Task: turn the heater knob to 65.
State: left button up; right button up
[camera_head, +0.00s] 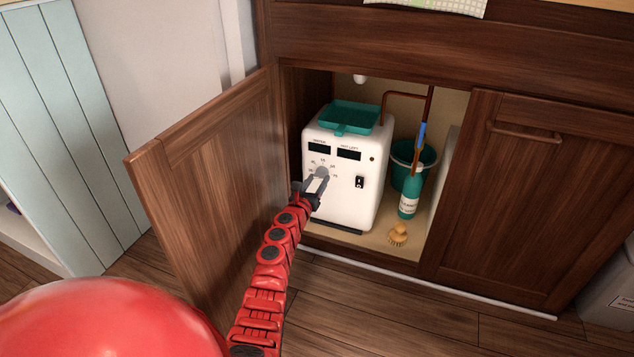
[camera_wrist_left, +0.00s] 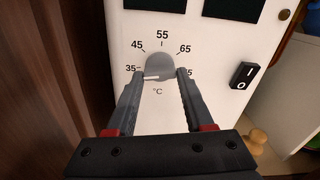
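The heater (camera_head: 346,205) is a white box inside the open cabinet, with two dark displays on its front. Its grey round knob (camera_wrist_left: 160,66) has a dial marked 35, 45, 55, 65 and a partly covered number at the right. A white pointer line on the knob points left, close to 35. My left gripper (camera_wrist_left: 161,74) is in front of the heater, fingers open, one on each side of the knob. I cannot tell whether they touch it. The head view also shows the gripper (camera_head: 317,184) at the knob. My right gripper is not in view.
The open cabinet door (camera_head: 215,190) stands close left of my left arm. A black rocker switch (camera_wrist_left: 244,75) is right of the knob. A teal bucket (camera_head: 412,160), a teal bottle (camera_head: 408,200) and a brush (camera_head: 398,234) are right of the heater. The right cabinet door (camera_head: 510,200) is shut.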

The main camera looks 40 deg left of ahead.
pick_arm(q)
grip_shut()
jog(key=shift+m, duration=0.4)
jog(key=m+b, duration=0.4)
jog(key=m, duration=2.1)
jog(key=shift+r+m, duration=0.1)
jog(key=shift+m, duration=1.9)
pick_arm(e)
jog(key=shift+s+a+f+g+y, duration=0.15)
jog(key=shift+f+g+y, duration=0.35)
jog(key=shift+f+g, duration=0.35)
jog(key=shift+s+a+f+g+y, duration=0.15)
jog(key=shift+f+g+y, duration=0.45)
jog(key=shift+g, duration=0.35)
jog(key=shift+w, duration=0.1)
